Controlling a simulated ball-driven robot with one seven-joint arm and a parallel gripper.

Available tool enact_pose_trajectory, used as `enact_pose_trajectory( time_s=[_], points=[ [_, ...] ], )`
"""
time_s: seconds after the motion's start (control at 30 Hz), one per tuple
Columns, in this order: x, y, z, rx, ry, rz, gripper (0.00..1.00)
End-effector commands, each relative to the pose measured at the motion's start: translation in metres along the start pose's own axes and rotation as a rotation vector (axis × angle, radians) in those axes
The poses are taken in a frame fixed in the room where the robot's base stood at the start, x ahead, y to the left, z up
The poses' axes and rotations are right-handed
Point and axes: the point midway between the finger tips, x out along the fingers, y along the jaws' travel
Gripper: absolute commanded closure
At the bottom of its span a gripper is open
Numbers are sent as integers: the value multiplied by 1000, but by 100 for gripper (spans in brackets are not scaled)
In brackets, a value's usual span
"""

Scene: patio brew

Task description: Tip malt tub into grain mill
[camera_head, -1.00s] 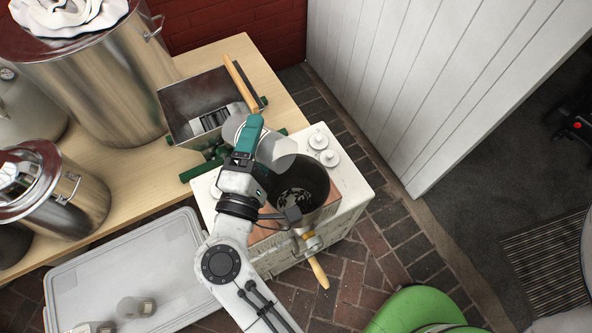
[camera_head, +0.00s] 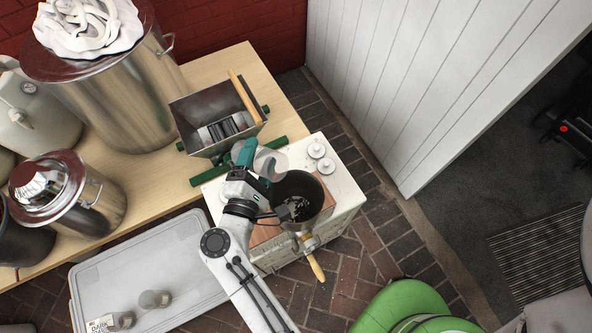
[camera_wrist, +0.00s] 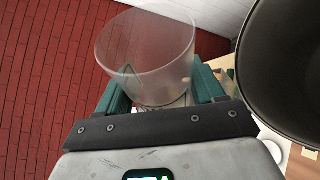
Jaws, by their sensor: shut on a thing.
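My gripper (camera_head: 247,152) has its green fingers shut on the malt tub (camera_head: 270,164), a small clear cup-like tub. It is above the white cabinet, beside the dark pot and right of the grain mill. In the wrist view the tub (camera_wrist: 150,50) sits between the fingers; I see no grain in it and look through its wall. The grain mill (camera_head: 190,122) is a grey metal hopper with ridged rollers at its bottom and green rails under it. It stands on the wooden table, apart from the tub.
A dark pot (camera_head: 318,200) with pale flecks inside stands on the white cabinet (camera_head: 340,175). A wooden rod (camera_head: 243,95) lies against the hopper's right side. A steel kettle (camera_head: 125,95) stands behind left.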

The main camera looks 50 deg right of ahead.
Motion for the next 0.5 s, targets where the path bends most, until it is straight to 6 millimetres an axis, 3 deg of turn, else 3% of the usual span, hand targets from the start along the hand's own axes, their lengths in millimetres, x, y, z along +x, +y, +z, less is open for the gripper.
enact_pose_trajectory(
  time_s=[0.2,0.37,0.5],
  points=[
    [-1,9,6,-148,24,-66,63],
    [-1,-6,0,-281,46,-120,63],
    [-1,3,4,-390,63,-165,63]
  ],
)
